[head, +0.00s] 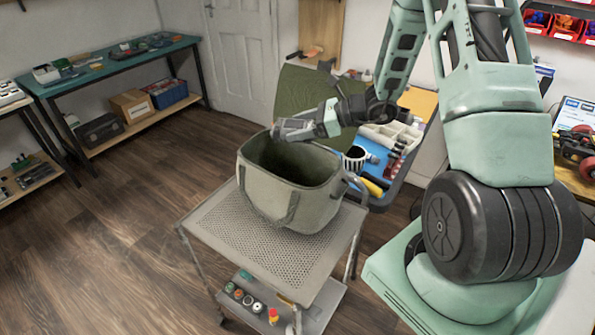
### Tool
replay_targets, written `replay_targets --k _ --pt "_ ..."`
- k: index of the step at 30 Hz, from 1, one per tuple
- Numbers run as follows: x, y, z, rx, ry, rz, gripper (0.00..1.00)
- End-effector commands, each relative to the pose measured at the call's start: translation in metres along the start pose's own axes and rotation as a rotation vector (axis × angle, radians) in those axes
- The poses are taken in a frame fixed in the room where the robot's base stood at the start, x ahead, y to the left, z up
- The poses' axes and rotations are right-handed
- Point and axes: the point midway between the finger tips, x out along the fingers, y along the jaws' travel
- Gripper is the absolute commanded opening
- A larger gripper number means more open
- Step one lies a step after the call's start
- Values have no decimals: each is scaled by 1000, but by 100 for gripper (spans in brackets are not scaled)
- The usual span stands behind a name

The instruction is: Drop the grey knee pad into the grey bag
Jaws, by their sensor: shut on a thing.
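The grey bag (262,193) stands upright and open on a perforated grey cart top, its handles hanging down its sides. My gripper (283,131) reaches in from the right, over the back rim of the bag's opening. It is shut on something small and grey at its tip. I take this to be the grey knee pad, but its outline is not distinct from the jaws in this view. The bag's floor is in shadow and hidden by its front wall.
The cart's perforated top (215,225) is clear left of the bag. Behind the bag are a green panel (300,95) and a blue tool tray (375,160). A green-topped workbench (95,75) stands back left; the wooden floor between is open.

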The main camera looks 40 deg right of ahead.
Motion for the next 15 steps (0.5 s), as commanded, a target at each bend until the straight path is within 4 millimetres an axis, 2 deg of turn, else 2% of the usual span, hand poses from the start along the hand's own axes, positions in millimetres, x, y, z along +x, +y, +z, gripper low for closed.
replay_targets --k 1,4,14,15 --pt "4 0 -10 1 0 1 47" --pt "8 0 -17 1 -1 1 47" --pt "9 0 -20 1 -1 0 47" --pt "8 0 -20 0 -1 0 75"
